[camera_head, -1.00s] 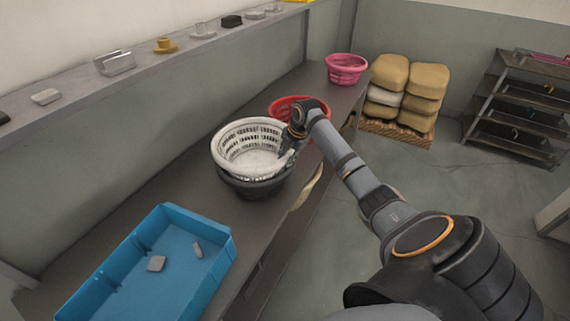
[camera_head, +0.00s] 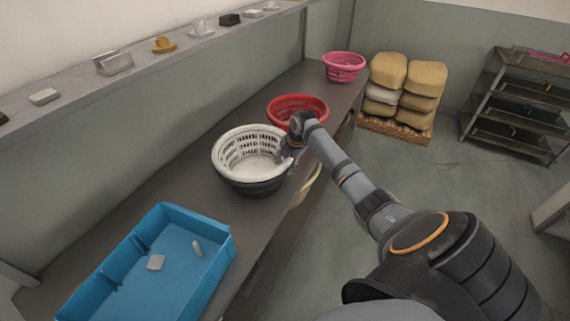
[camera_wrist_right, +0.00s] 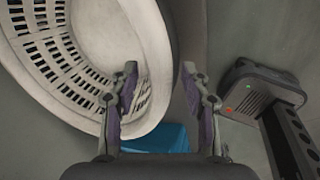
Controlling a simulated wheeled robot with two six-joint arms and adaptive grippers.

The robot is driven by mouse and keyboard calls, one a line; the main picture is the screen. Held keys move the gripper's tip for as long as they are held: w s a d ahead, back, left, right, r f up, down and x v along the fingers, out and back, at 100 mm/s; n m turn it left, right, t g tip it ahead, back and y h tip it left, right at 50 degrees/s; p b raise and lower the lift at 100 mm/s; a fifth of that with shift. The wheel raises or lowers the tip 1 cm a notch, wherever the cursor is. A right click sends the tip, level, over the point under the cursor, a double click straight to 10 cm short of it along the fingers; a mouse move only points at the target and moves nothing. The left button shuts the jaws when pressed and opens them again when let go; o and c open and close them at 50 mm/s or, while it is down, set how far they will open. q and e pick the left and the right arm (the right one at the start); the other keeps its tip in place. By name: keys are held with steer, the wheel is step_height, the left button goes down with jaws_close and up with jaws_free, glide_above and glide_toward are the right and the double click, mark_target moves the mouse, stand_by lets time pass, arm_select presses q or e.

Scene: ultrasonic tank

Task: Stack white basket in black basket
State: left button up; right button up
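The white basket (camera_head: 248,160) sits nested inside the black basket (camera_head: 256,189) on the counter. Its pale slotted wall and rim stand above the black one, of which only a lower band shows. My right gripper (camera_head: 287,150) is at the right side of the white basket's rim. In the right wrist view the gripper (camera_wrist_right: 160,75) has its fingers spread wide apart, with the white basket's rim (camera_wrist_right: 154,50) between them, nearer the left finger. The right finger is clear of the rim. The black basket cannot be made out there. My left gripper is out of view.
A red basket (camera_head: 299,103) stands close behind my right gripper, and a pink basket (camera_head: 344,67) farther back. A blue bin (camera_head: 222,241) with small pieces is in front on the counter (camera_head: 190,180). A wall ledge with small objects runs along the left.

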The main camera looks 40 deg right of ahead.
steer(key=shift+r, duration=0.2)
steer(key=a+b+v, duration=0.1)
steer(key=v, duration=1.1)
steer(key=shift+d+r+b, duration=0.25)
steer(key=shift+d+b, duration=0.15)
steer(key=shift+d, duration=0.1)
